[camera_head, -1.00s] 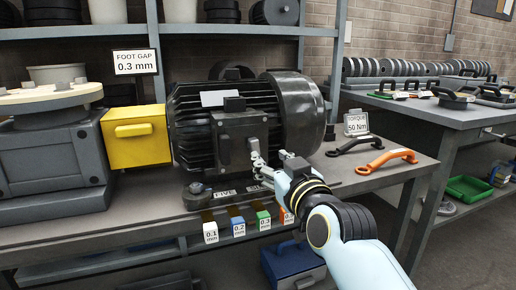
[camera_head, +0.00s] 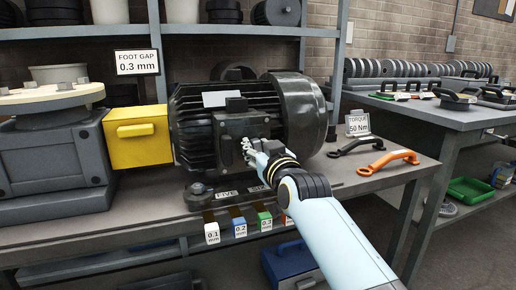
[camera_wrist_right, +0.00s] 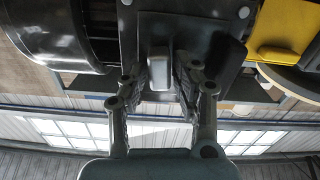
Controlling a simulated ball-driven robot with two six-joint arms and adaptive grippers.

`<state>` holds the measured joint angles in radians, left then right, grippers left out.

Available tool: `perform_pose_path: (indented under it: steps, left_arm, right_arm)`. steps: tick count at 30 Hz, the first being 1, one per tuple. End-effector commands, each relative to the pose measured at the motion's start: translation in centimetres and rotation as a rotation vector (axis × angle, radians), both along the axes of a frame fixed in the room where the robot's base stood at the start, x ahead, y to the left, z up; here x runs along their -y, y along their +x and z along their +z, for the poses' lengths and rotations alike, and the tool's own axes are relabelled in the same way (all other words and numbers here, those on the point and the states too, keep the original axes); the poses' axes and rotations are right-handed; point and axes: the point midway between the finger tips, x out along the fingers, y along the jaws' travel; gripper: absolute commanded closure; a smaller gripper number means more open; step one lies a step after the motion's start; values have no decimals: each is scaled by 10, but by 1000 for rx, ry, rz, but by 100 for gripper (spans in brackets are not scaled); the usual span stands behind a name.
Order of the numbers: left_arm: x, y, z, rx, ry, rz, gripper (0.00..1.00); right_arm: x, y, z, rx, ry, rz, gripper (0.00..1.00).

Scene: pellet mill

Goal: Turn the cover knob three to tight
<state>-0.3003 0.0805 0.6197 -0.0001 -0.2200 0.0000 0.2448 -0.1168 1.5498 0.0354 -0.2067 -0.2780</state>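A black finned motor (camera_head: 200,125) stands on the bench, with a terminal box and its cover (camera_head: 226,128) on the front. My right gripper (camera_head: 248,150) is at the lower right of this cover. In the right wrist view, a small grey knob (camera_wrist_right: 160,68) sits on the dark cover plate (camera_wrist_right: 196,38). My right gripper's fingers (camera_wrist_right: 162,80) stand on either side of the knob and look open; contact is not clear. No knob number is readable, and the fingers hide part of the cover in the head view. My left gripper is not in view.
Black (camera_head: 355,147) and orange (camera_head: 388,161) handles lie to the right, near a "TORQUE 50 Nm" sign (camera_head: 358,125). Several coloured gap tags (camera_head: 239,227) hang at the bench's front edge. A "FOOT GAP 0.3 mm" sign (camera_head: 137,62) is above.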

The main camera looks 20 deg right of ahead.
Motion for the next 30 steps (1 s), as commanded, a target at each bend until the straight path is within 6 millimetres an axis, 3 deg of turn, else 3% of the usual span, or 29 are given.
perform_pose_path:
  steps: [1, 6, 10, 16, 25, 26, 30]
  left_arm:
    - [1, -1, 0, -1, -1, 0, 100]
    - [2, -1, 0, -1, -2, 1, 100]
    - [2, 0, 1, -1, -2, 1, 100]
    - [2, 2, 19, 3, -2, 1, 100]
    - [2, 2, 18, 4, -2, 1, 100]
    - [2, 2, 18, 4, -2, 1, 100]
    - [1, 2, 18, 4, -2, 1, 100]
  right_arm:
    - [0, 0, 0, 0, 0, 0, 79]
    - [0, 0, 0, 0, 0, 0, 100]
    - [0, 0, 0, -1, 5, 0, 100]
    - [1, 0, 3, -6, 124, 1, 100]
    - [1, 0, 0, -5, 147, 1, 100]
    - [1, 0, 0, -5, 147, 1, 75]
    - [1, 0, 0, -5, 146, 1, 57]
